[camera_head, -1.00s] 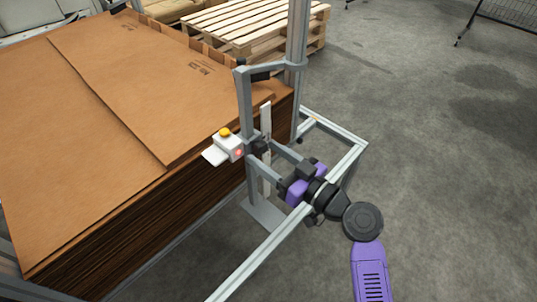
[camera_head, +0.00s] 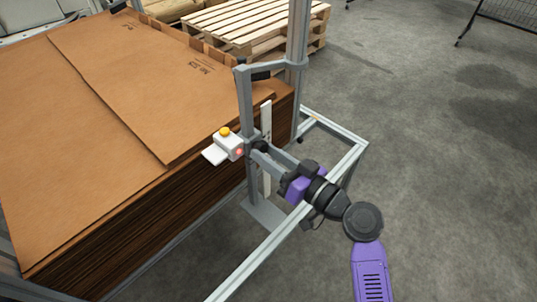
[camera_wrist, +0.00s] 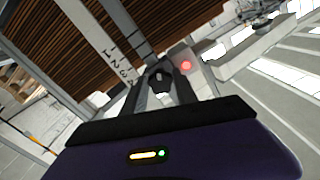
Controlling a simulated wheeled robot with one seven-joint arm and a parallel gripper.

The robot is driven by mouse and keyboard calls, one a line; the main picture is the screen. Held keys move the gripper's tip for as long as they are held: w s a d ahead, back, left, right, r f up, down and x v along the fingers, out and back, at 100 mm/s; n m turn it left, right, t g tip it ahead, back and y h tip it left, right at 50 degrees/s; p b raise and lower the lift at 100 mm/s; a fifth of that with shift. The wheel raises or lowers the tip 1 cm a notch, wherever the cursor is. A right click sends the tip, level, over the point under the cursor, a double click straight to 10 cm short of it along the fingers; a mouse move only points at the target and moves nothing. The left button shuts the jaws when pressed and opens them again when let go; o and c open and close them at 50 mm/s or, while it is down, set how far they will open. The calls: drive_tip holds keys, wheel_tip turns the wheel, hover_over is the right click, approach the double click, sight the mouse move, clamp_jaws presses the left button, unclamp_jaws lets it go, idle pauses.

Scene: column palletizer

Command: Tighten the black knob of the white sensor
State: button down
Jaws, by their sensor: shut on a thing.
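The white sensor (camera_head: 230,145) sits on a grey upright post beside the cardboard stack. It has a yellow cap and a glowing red light, and its light and white housing (camera_wrist: 190,68) also show in the wrist view. The black knob (camera_wrist: 160,77) is between my fingertips in the wrist view. In the head view the knob (camera_head: 261,146) is a small dark shape right of the sensor, partly hidden by a finger. My gripper (camera_wrist: 161,83) is shut on the knob, reaching it from the right in the head view.
A tall stack of brown cardboard sheets (camera_head: 110,110) fills the left. A grey metal frame (camera_head: 335,140) surrounds my gripper, with a rail below my wrist. A white scale strip (camera_head: 266,119) stands behind the fingers. Wooden pallets (camera_head: 250,22) stand behind; the floor at right is clear.

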drive_tip(key=m+p, duration=0.1)
drive_tip(key=m, duration=0.5)
drive_tip(key=shift+s+r, duration=0.1)
drive_tip(key=shift+r, duration=0.05)
drive_tip(key=m+p, duration=0.2)
drive_tip(key=m, duration=0.2)
drive_tip(key=shift+r+m, duration=0.15)
drive_tip(key=shift+m, duration=0.15)
drive_tip(key=shift+m+p, duration=0.55)
drive_tip(key=shift+m, duration=0.65)
drive_tip(key=c, duration=0.9)
unclamp_jaws()
drive_tip(key=shift+c, duration=0.2)
drive_tip(key=v, duration=0.7)
drive_tip(key=shift+s+d, duration=0.3)
